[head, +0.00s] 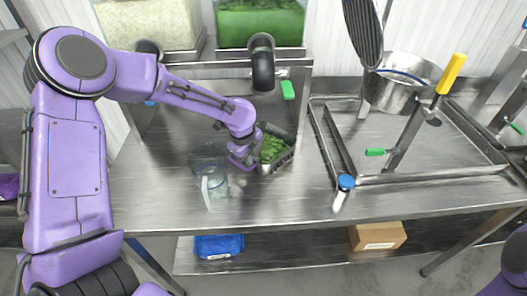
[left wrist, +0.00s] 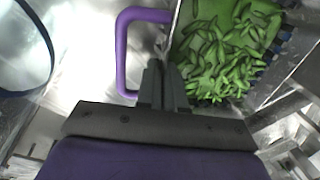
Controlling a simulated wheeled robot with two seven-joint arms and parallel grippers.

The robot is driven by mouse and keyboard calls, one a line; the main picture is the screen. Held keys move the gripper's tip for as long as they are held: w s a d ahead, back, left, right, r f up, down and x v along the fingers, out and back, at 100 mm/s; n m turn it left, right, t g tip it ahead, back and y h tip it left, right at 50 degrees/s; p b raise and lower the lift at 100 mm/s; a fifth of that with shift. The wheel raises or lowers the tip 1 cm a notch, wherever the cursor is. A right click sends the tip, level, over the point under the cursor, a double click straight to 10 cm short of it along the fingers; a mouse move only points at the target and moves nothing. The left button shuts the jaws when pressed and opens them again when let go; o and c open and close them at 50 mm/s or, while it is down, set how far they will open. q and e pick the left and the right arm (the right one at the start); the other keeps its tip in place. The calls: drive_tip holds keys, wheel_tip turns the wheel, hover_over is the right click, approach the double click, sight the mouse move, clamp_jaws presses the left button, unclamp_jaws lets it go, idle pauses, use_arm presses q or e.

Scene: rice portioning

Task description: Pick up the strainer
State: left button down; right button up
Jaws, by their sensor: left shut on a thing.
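The strainer (head: 290,155) looks like a small metal basket holding green bean-like pieces (head: 271,148), standing on the steel table left of centre. In the left wrist view, the green pieces (left wrist: 225,45) fill the upper right, with a purple loop handle (left wrist: 127,50) on the basket's left side. My left gripper (head: 243,158) is at the left side of the basket. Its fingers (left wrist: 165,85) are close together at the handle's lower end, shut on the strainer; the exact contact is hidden. My right gripper is out of view; only part of my right arm shows at lower right.
A clear pitcher (head: 214,187) stands close left of the basket. Dispenser bins (head: 150,25) with dark spouts (head: 262,62) are behind. At right are a metal tray (head: 430,175), a pot (head: 392,94) and a blue-capped bottle (head: 342,194). Table between pitcher and bottle is clear.

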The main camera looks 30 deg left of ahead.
use_arm(q)
drive_tip(key=shift+w+r, duration=0.1)
idle(0.7)
drive_tip(key=shift+r, duration=0.25)
wheel_tip(320, 180, up, 11)
drive_tip(key=s+d+p, duration=0.3)
drive_tip(key=s+d, duration=0.6)
drive_tip(key=s, duration=0.6)
drive_tip(key=shift+s+d+r+p, duration=0.15)
drive_tip(key=shift+d+p, duration=0.05)
drive_tip(key=shift+p, duration=0.1)
